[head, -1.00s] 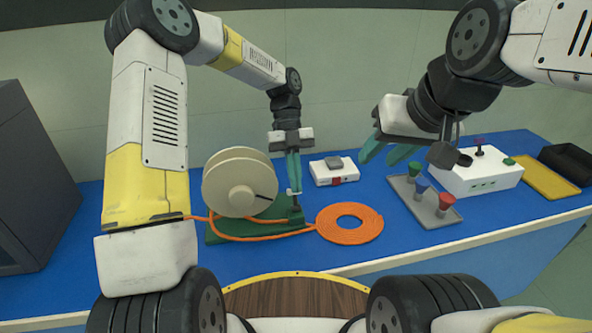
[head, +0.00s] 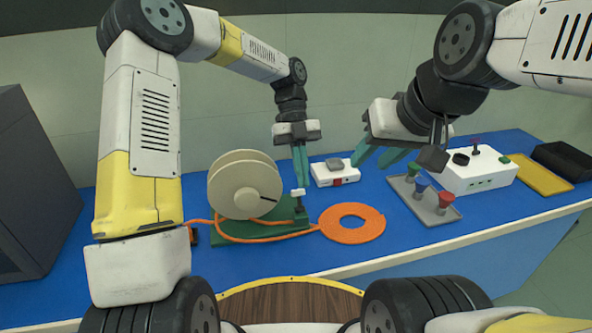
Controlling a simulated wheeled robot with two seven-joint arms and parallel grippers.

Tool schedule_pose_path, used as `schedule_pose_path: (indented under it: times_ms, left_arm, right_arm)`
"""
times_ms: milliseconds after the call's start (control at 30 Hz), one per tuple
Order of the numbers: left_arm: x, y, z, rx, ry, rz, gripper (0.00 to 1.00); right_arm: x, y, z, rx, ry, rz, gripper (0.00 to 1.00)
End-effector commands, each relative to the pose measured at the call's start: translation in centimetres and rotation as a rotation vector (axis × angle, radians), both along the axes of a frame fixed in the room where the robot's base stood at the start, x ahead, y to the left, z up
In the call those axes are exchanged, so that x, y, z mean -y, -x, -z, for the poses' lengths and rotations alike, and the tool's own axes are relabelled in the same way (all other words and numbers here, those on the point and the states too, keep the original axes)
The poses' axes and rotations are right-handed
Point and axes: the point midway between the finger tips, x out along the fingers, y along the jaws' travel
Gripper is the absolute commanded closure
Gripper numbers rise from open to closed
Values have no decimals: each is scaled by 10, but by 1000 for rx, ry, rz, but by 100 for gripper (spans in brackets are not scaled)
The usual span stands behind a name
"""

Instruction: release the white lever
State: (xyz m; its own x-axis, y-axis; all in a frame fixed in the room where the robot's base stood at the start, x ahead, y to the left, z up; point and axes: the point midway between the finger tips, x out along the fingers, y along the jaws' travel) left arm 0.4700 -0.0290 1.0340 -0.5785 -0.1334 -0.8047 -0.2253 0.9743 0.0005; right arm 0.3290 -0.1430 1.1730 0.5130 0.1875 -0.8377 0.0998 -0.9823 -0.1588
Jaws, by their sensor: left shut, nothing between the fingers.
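The white lever (head: 298,192) is a small white piece on a dark post at the right end of the green base (head: 258,229). The base carries a cream spool (head: 236,190) with an orange cord. My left gripper (head: 303,184) points straight down with its teal fingers together, nothing between them. Its tips are right at the top of the white lever and partly cover it. I cannot tell whether they touch it. My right gripper (head: 376,155) is open and empty, held above the bench to the right.
An orange cord coil (head: 352,236) lies flat right of the base. A white box with a grey top (head: 335,176) stands behind. A grey tray (head: 428,215) with coloured knobs, a white instrument box (head: 480,182) and a yellow tray (head: 540,180) are at right. A dark cabinet (head: 40,180) stands at left.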

Motion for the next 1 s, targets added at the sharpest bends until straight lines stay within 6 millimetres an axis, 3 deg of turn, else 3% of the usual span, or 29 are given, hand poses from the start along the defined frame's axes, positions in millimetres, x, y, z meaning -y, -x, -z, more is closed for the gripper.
schedule_pose_path:
  times_ms: [500, 1000]
  left_arm:
    - [-12, -57, -50, 0, 1, 2, 100]
    - [-14, -60, -56, 5, -9, -9, 100]
  right_arm:
    - [0, 0, 0, -1, 0, 0, 63]
    - [0, 0, 0, -1, 0, 0, 63]
